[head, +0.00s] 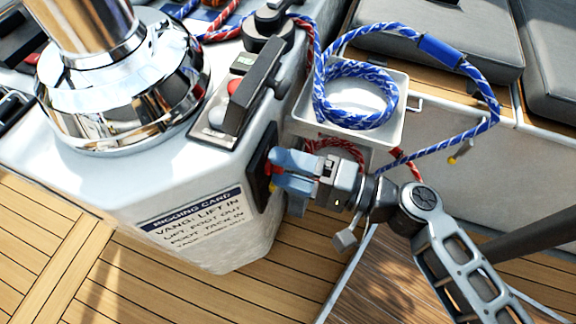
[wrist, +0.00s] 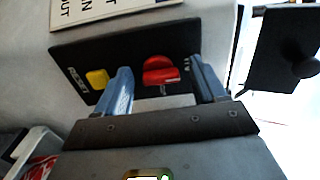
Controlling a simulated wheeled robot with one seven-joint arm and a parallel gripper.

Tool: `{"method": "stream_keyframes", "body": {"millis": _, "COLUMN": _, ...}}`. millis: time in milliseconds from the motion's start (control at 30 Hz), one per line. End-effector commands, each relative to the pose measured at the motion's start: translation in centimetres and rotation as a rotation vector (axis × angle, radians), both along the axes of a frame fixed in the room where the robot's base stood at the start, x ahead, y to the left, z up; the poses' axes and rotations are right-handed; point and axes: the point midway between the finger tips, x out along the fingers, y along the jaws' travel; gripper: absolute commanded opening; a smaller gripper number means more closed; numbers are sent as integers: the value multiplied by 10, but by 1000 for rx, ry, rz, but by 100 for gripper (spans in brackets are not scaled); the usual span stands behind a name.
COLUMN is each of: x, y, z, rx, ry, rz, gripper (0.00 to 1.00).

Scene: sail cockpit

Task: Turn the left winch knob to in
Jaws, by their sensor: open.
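A black panel (head: 259,190) is on the side face of the white console. In the wrist view, the panel (wrist: 135,58) carries a red knob (wrist: 160,72) and a yellow knob (wrist: 97,79). In the wrist view, my gripper (wrist: 160,84) has one finger on each side of the red knob, with gaps showing. The yellow knob lies outside the left finger. In the head view the fingers mostly hide the knobs.
A rigging card (head: 195,215) is on the console beside the panel. A chrome winch (head: 125,95) and a black lever (head: 250,85) stand on top. A white tray (head: 393,120) with coiled blue rope (head: 327,100) is close above my gripper. Wooden deck (head: 110,270) lies below.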

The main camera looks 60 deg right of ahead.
Motion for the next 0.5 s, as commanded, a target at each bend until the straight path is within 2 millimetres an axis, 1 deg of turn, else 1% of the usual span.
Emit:
{"method": "stream_keyframes", "body": {"millis": 167, "x": -1, "y": 0, "z": 0, "rx": 1, "ry": 0, "rz": 0, "gripper": 70}}
{"method": "stream_keyframes", "body": {"millis": 267, "x": -8, "y": -2, "z": 0, "rx": 2, "ry": 1, "rz": -1, "gripper": 70}}
{"method": "stream_keyframes", "body": {"millis": 500, "x": -45, "y": -12, "z": -1, "rx": 1, "ry": 4, "rz": -2, "gripper": 70}}
